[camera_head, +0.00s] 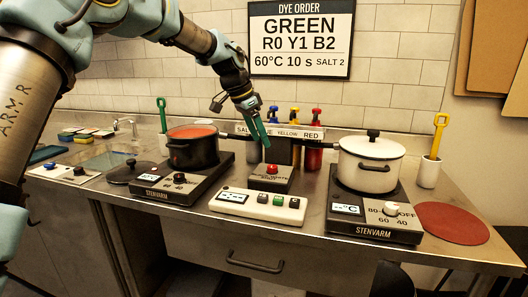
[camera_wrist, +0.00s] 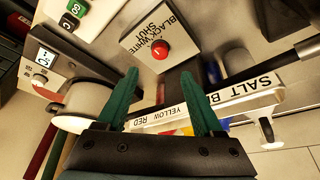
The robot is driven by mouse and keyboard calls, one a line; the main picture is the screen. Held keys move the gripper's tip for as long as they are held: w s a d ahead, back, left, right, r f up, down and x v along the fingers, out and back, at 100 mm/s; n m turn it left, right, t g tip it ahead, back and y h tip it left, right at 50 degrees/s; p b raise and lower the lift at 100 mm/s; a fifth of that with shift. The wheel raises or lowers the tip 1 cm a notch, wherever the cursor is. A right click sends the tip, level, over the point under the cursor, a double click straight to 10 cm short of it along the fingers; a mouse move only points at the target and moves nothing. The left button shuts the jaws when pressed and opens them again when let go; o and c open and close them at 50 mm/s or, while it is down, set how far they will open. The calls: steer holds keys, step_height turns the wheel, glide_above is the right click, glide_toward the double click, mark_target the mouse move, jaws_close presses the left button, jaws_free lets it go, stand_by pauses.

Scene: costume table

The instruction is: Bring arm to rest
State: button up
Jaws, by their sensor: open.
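My gripper (camera_head: 256,130) is raised above the back middle of the steel counter, in front of the labelled bottle rack (camera_head: 307,132). In the wrist view my gripper (camera_wrist: 172,95) shows two green fingers spread apart with nothing between them. The box with the red button (camera_head: 271,172) lies below and forward of the fingers. The same box with its red button (camera_wrist: 158,50) shows beyond the fingertips in the wrist view. My arm reaches in from the left of the head view, over the counter.
A dark pot (camera_head: 193,152) with red content stands on the left hotplate (camera_head: 178,190). A lidded white pot (camera_head: 369,168) stands on the right hotplate (camera_head: 374,222). A control box (camera_head: 258,206) lies in front. A red round mat (camera_head: 452,223) lies at right. A dye order sign (camera_head: 300,40) hangs behind.

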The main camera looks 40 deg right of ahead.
steer(key=shift+a+r, duration=0.15)
steer(key=shift+r, duration=0.35)
steer(key=w+a+f+n+t+y, duration=0.1)
steer(key=w+a+f+n, duration=0.15)
steer(key=a, duration=0.75)
steer(key=w+a+f+n+t+y, duration=0.1)
steer(key=w+a+f+n, duration=0.2)
steer(key=a, duration=0.6)
steer(key=w+a+f+n, duration=0.1)
steer(key=w+a+n, duration=0.25)
steer(key=a, duration=0.65)
steer(key=s+a+f+n, duration=0.2)
steer(key=s+a+n, duration=0.1)
steer(key=a, duration=0.5)
steer(key=s+a+f+n+y, duration=0.1)
steer(key=s+a+n, duration=0.3)
steer(key=a, duration=0.5)
steer(key=s+a+f+n+y, duration=0.1)
steer(key=s+a+f+n, duration=0.2)
steer(key=s+a, duration=0.3)
steer(key=a, duration=0.3)
steer(key=shift+t, duration=0.3)
steer(key=shift+w+f, duration=0.1)
